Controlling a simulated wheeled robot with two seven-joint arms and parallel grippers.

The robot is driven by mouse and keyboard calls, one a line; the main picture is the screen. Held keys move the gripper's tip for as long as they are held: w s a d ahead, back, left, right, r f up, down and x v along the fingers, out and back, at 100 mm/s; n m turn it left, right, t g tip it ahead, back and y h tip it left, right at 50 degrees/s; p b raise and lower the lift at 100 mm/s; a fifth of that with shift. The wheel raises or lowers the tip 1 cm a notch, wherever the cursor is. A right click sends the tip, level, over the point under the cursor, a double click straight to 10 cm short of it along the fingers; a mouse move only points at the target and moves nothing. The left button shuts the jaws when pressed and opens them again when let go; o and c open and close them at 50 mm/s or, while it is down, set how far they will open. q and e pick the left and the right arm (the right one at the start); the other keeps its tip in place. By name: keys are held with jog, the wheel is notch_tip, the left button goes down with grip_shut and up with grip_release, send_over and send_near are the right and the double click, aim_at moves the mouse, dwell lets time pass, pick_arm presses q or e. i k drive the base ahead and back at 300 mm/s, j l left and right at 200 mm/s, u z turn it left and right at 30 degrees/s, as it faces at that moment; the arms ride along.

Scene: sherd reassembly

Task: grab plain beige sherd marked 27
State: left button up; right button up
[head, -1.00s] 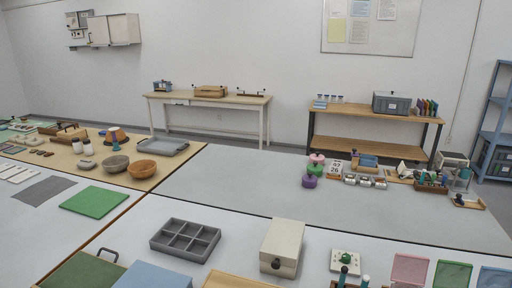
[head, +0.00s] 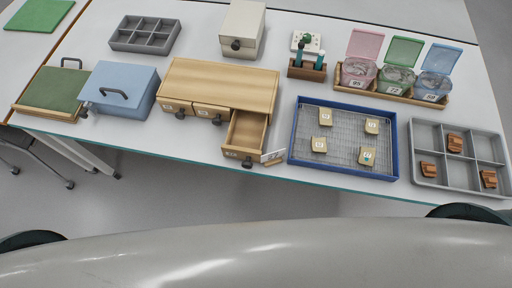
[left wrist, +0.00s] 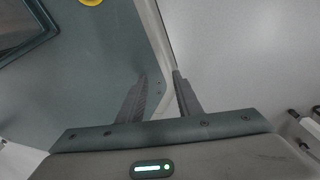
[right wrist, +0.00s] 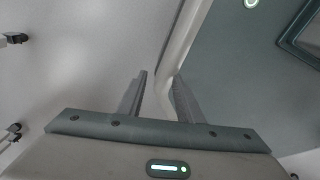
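Several beige sherds lie apart on a wire rack in the blue tray (head: 293,143) in the head view. They are a back left sherd (head: 325,117), a back right sherd (head: 372,125), a front left sherd (head: 319,145) and a front right sherd (head: 367,156). Each bears a small pale label; the front right one also shows a teal mark. The numbers are too small to read, so I cannot tell which is 27. My left gripper (left wrist: 160,74) and right gripper (right wrist: 160,76) are open and empty in their wrist views, away from the sherds. Neither shows in the head view.
Right of the tray, a grey compartment tray (head: 418,150) holds reddish-brown sherds. Left of it stands a wooden drawer box (head: 222,82) with one drawer (head: 247,130) pulled out. Lidded jars (head: 397,75) stand behind. A blue box (head: 122,88) sits further left.

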aim_at(366, 156)
jog(key=z, duration=1.45)
jog(key=u, duration=0.4)
jog(key=l+u, duration=0.9)
jog(key=l, duration=0.35)
jog(key=k+l+u, duration=0.15)
jog(key=l, duration=0.25)
jog(key=k+l, duration=0.1)
jog(key=l, duration=0.25)
jog(key=k+l+u, duration=0.1)
jog(key=l, duration=0.25)
jog(key=k+l, duration=0.1)
jog(key=l, duration=0.3)
jog(key=u, duration=0.05)
